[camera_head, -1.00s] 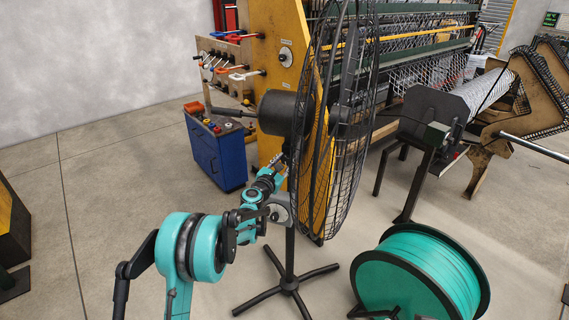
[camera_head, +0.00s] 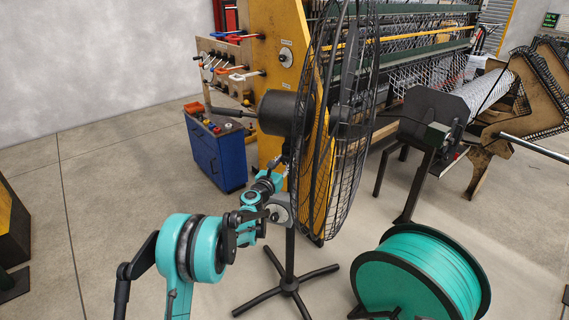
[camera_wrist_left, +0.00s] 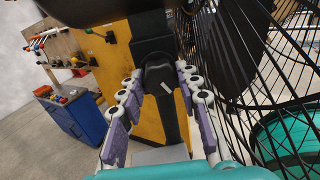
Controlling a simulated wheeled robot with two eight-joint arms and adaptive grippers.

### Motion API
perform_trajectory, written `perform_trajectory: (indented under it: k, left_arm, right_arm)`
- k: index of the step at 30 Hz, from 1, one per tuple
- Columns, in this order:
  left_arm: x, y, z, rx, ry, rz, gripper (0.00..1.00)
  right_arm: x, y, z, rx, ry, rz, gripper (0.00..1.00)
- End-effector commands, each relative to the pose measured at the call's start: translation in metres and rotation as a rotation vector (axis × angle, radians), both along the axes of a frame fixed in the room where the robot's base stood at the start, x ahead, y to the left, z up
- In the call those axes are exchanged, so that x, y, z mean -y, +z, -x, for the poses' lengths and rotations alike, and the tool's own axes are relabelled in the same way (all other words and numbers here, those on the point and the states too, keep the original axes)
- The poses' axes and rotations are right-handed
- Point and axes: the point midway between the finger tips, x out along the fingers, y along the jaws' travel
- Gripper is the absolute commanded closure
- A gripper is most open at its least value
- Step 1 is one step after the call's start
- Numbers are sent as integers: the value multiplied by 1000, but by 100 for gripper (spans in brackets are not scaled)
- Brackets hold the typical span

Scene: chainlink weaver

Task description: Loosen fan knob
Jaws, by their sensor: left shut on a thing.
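The black pedestal fan (camera_head: 288,112) stands in the middle of the head view, its wire cage (camera_head: 345,120) facing right. My left gripper (camera_head: 281,166) reaches the neck just below the motor housing. In the left wrist view its fingers (camera_wrist_left: 160,92) stand on both sides of the knob and are shut on it. The fingertips are small and partly hidden in the head view. My right gripper is in neither current view.
A teal cable spool (camera_head: 425,275) lies at the lower right, beside the fan's feet (camera_head: 289,285). A blue cabinet (camera_head: 218,155) and a yellow machine frame (camera_head: 277,40) stand behind. The cage runs close to my left gripper's right side. Open floor lies left.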

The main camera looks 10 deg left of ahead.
Motion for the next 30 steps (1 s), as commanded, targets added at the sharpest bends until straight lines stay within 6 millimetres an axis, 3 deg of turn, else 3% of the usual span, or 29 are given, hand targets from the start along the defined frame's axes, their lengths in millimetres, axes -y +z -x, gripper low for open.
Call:
perform_trajectory:
  k: [3, 4, 6, 17, 20, 30]
  left_arm:
    - [2, -1, 1, 0, -5, -2, 96]
    - [2, -1, 1, 0, -5, -2, 59]
    - [2, -1, 1, -1, -4, -2, 47]
    - [0, 0, 4, 0, -1, -2, 47]
    - [-3, 0, 17, 0, -1, -2, 47]
    - [-17, 0, 88, 0, -1, -2, 47]
  right_arm:
    - [0, 0, 0, 0, 0, 0, 60]
    - [0, 0, 0, 0, 0, 0, 60]
    - [0, 0, 0, 0, 0, 0, 60]
    - [0, 0, 0, 0, 0, 0, 60]
    - [0, 0, 0, 0, 0, 0, 60]
    - [0, 0, 0, 0, 0, 0, 60]
